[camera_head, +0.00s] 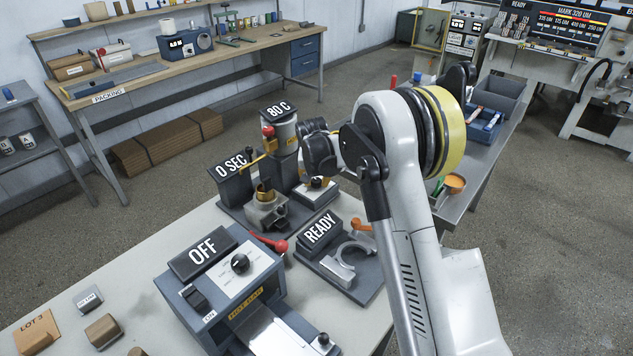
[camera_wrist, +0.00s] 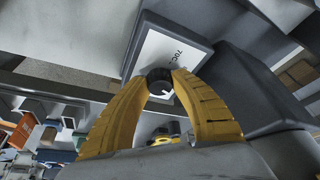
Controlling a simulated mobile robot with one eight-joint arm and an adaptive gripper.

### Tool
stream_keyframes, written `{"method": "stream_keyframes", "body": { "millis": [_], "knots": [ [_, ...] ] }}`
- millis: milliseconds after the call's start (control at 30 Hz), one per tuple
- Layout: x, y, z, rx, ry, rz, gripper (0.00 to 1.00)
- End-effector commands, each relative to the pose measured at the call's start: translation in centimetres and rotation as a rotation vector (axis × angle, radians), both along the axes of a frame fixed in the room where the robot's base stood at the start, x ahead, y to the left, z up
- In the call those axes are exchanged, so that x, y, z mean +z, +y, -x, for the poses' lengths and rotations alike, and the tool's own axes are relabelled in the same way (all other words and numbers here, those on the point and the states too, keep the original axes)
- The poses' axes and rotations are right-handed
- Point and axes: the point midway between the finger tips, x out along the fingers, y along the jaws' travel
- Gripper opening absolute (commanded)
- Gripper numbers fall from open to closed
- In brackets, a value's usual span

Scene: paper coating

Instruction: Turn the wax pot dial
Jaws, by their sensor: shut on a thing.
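The wax pot's dial (camera_wrist: 160,82) is a black knob with a pale mark, on a white plate (camera_wrist: 163,50) marked 70C in the wrist view. My gripper (camera_wrist: 160,76) has its yellow fingers closed on both sides of the knob. In the head view the wax pot (camera_head: 281,136) is a grey cylinder with a red-topped part and a sign reading 80 C (camera_head: 278,111). My wrist is beside the pot, and I cannot make out the fingertips clearly there.
A 0 SEC sign (camera_head: 232,166) stands left of the pot. In front are a READY sign (camera_head: 319,230) with a clamp fixture and a blue-grey hot bar machine (camera_head: 218,287) reading OFF. A red-knobbed lever (camera_head: 281,246) sticks out between. The front left bench has some bare room.

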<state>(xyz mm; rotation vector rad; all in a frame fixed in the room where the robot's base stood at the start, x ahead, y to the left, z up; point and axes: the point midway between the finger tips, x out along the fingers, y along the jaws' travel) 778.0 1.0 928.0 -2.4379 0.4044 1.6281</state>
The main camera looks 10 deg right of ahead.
Motion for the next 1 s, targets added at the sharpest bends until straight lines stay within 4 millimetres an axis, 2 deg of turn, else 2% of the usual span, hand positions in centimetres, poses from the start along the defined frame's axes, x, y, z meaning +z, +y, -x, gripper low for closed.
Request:
{"method": "stream_keyframes", "body": {
  "millis": [233, 667, 700, 767, 1000],
  "knots": [
    [0.03, 0.00, -0.09, -0.059, -0.002, 0.000, 0.00],
    [0.03, -0.03, -0.09, -0.068, -0.002, 0.001, 0.00],
    [0.03, -0.03, -0.09, -0.068, -0.002, 0.001, 0.35],
    [0.02, -0.03, -0.09, -0.068, -0.002, 0.001, 0.54],
    [0.01, -0.02, -0.05, -0.068, -0.001, 0.000, 0.54]
  ]
}}
